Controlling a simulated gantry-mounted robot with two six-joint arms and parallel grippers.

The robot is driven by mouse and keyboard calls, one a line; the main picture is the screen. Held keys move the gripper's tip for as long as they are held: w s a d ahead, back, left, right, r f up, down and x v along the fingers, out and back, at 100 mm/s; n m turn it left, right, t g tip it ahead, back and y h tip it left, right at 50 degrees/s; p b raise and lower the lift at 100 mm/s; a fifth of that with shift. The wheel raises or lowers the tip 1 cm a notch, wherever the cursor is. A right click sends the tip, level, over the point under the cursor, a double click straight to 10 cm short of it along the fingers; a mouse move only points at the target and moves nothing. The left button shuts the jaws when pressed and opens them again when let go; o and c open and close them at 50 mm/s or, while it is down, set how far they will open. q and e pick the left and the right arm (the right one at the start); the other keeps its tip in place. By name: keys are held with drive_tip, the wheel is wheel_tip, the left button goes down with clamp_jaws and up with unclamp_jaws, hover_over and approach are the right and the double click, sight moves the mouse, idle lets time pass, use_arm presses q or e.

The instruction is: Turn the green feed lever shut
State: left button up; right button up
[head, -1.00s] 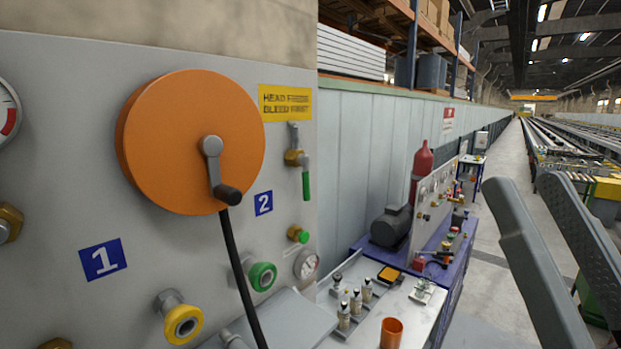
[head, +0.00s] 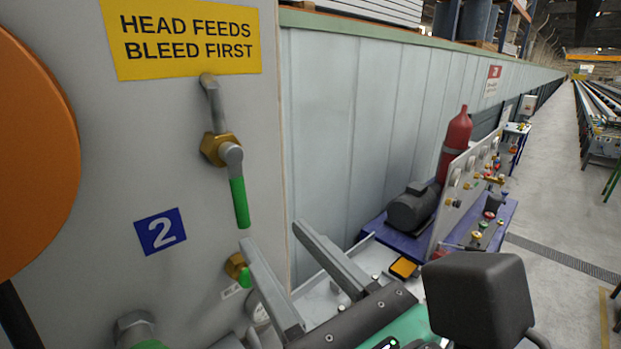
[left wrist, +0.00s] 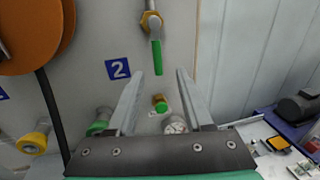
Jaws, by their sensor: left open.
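The green feed lever (head: 239,200) hangs straight down from a brass valve (head: 214,148) on the grey panel, under the yellow "HEAD FEEDS BLEED FIRST" sign (head: 188,36). In the left wrist view the lever (left wrist: 157,58) hangs ahead of the fingertips, between their lines. My left gripper (head: 272,232) is open and empty, just below and to the right of the lever in the head view; it also shows in the left wrist view (left wrist: 160,75). I see no contact with the lever. My right gripper is not in view.
A blue "2" plate (head: 160,232) is left of the lever. A brass fitting with a green cap (head: 238,268) sits below it, partly behind the left finger. The orange reel (head: 35,150) is at far left. A motor (head: 412,207) and red cylinder (head: 455,140) stand right.

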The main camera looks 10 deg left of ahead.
sight(241, 198)
use_arm(q)
drive_tip(key=p+x, duration=0.2)
drive_tip(key=x, duration=0.3)
drive_tip(key=p+x, duration=0.1)
drive_tip(key=x, duration=0.5)
drive_tip(key=shift+s+a+r+p, duration=0.15)
drive_tip(key=shift+s+a+p, duration=0.15)
drive_tip(key=shift+p, duration=0.1)
drive_tip(key=shift+w+a, duration=0.2)
drive_tip(key=shift+w, duration=0.1)
clamp_jaws()
idle(0.5)
